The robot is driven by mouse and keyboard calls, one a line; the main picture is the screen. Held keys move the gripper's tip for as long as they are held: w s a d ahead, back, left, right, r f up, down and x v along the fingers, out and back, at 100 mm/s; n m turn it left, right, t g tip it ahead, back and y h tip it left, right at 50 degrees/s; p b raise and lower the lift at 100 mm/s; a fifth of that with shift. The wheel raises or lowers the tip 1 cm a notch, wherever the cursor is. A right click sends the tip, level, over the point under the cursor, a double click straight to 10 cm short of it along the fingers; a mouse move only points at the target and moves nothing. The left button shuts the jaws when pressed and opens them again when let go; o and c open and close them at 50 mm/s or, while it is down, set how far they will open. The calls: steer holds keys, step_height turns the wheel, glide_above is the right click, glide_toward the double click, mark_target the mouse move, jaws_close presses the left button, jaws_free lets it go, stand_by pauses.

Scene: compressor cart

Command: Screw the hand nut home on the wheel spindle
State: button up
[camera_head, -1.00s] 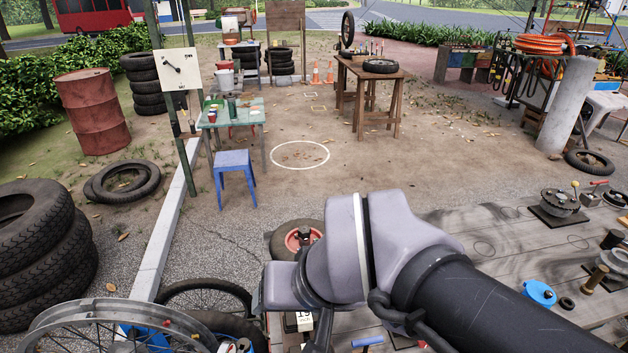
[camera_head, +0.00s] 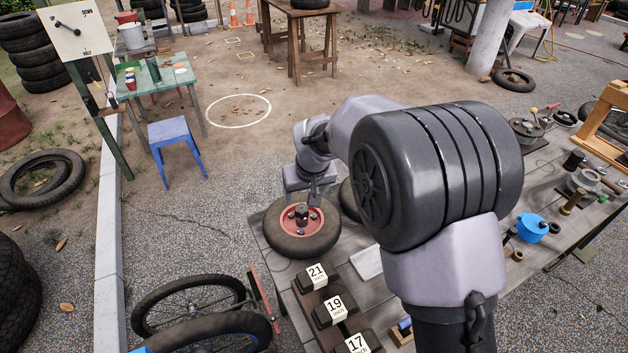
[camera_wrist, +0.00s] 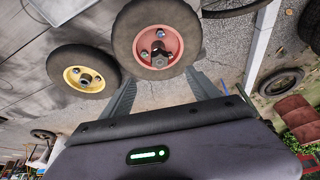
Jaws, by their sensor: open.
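A black-tyred wheel with a red hub (camera_head: 279,238) lies flat at the near-left end of the workbench. It also shows in the wrist view (camera_wrist: 124,32). A dark, blocky piece (camera_head: 302,213) stands upright at the hub's centre, with bolt heads around it; I cannot tell whether it is the hand nut or the spindle end. In the wrist view this centre piece (camera_wrist: 158,49) lies beyond the gap between my fingers. My gripper (camera_wrist: 160,77) is open and empty, its fingers well apart. In the head view my gripper (camera_head: 312,190) is just behind the wheel's hub.
A wheel with a yellow hub (camera_wrist: 72,78) lies beside the red one. Blocks marked 21 (camera_head: 317,273), 19 (camera_head: 335,305) and 17 (camera_head: 357,343) stand at the bench's near edge. A blue container (camera_head: 531,227) and other parts lie right.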

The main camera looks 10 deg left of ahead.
mark_target(301, 209)
steer(key=b+x, duration=0.2)
steer(key=x, duration=0.9)
steer(key=shift+w+f+b, duration=0.1)
steer(key=shift+f+b, duration=0.1)
steer(key=shift+b, duration=0.2)
jaws_close()
steer(key=shift+f+m+h+b, duration=0.1)
steer(key=shift+m+h+b, duration=0.2)
steer(key=shift+m+b, duration=0.35)
steer(key=shift+m, duration=0.55)
steer(key=shift+a+m+h+b, duration=0.1)
steer(key=shift+m+h+b, duration=0.35)
steer(key=shift+b, duration=0.3)
steer(key=shift+m+b, duration=0.55)
steer(key=shift+m, duration=0.1)
